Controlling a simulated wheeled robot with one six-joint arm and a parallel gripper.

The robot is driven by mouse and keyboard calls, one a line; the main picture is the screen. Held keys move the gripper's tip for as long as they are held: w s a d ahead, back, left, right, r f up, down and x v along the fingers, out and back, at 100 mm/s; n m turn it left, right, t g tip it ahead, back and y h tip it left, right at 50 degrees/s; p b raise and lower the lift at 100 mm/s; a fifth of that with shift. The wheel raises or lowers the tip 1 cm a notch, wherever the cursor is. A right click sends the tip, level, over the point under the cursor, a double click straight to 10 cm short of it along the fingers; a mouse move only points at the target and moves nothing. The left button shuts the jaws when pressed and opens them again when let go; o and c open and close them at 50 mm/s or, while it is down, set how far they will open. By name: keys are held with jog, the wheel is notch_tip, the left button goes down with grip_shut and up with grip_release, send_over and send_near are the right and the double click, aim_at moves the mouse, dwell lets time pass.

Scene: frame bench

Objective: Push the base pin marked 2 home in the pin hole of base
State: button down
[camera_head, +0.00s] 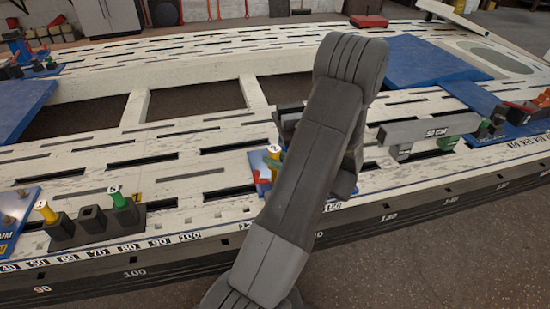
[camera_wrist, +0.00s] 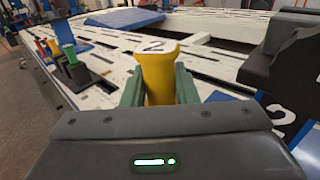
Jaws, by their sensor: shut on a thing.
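The base pin marked 2 (camera_wrist: 158,70) is yellow, with a wide round head and a black 2 on top. It stands about upright between the green fingers of my gripper (camera_wrist: 160,88), which are shut on it. In the head view the pin (camera_head: 273,153) shows just left of my arm. The base has a blue plate with a white 2 (camera_wrist: 275,108) and a dark grey block (camera_wrist: 285,50), to the right of the pin in the wrist view. In the head view the base (camera_head: 262,172) is mostly behind my arm. The pin's lower end and the pin hole are hidden.
A dark holder (camera_head: 90,222) with a yellow and a green pin stands at left on the slotted white bench (camera_head: 200,180). A grey bar (camera_head: 428,130) on clamps lies to the right of my arm. Blue plates lie at both sides. Bare bench lies between holder and base.

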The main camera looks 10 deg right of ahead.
aim_at(275, 172)
dwell(0.3)
jog(key=shift+f+b, duration=1.8)
jog(key=shift+f, duration=1.15)
notch_tip(275, 172, down, 8)
jog(key=b, duration=0.5)
dwell(2.4)
jog(key=c, duration=1.1)
grip_release()
jog(key=shift+o, duration=0.2)
jog(key=p+v, duration=0.4)
jog(key=v, duration=1)
